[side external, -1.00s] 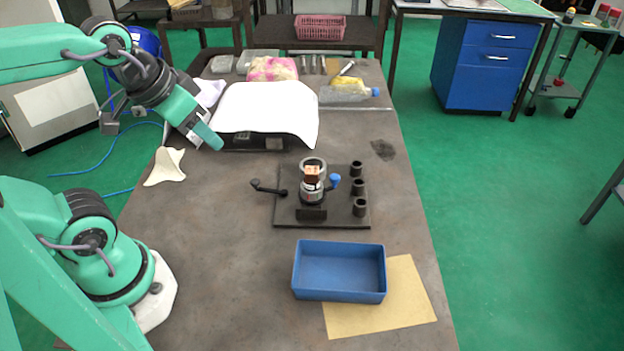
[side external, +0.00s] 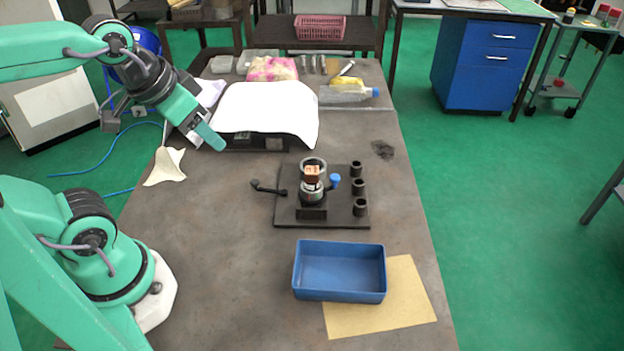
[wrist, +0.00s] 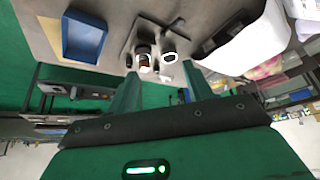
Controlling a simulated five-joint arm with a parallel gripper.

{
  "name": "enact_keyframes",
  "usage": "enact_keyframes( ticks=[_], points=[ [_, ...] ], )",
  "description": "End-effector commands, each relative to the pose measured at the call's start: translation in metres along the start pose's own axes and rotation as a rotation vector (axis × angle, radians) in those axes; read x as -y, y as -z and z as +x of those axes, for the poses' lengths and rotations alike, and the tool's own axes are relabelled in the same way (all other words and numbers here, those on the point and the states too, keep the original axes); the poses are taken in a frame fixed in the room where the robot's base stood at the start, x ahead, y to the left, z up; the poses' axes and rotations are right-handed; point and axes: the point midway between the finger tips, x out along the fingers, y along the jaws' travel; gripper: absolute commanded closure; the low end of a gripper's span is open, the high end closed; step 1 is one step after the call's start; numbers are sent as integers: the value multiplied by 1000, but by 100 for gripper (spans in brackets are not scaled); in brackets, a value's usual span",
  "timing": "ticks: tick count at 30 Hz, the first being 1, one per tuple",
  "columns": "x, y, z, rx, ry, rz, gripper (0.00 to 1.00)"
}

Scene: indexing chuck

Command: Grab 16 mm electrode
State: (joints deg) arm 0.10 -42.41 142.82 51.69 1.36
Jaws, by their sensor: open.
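A copper-coloured block electrode (side external: 312,171) stands in the round metal chuck (side external: 312,194) on a dark base plate (side external: 288,216). In the wrist view, the electrode (wrist: 144,60) shows beyond my fingers, beside a bright ring. Its size marking is not readable. My gripper (side external: 214,141) is up and to the left of the chuck in the side view, over the edge of the white sheet, well apart from the electrode. In the wrist view, my gripper (wrist: 165,85) has its two fingers spread with nothing between them.
The base plate carries a black-knobbed handle (side external: 256,184), a blue-knobbed lever (side external: 333,182) and three dark posts (side external: 358,187). An empty blue tray (side external: 340,270) sits partly on tan paper (side external: 405,300) in front. A white sheet (side external: 270,108) covers a dark tray behind. The left tabletop is mostly clear.

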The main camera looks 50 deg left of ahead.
Motion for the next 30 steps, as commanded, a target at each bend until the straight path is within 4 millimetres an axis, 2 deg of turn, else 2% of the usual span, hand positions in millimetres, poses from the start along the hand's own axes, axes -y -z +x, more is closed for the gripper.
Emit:
enact_keyframes(
  ticks=[8, 20, 30],
  points=[
    [-4, 17, 5, 53, -16, 233, 49],
    [-18, 60, 27, 160, -99, 837, 49],
    [-34, 92, 58, 226, -224, 1359, 49]
  ],
)
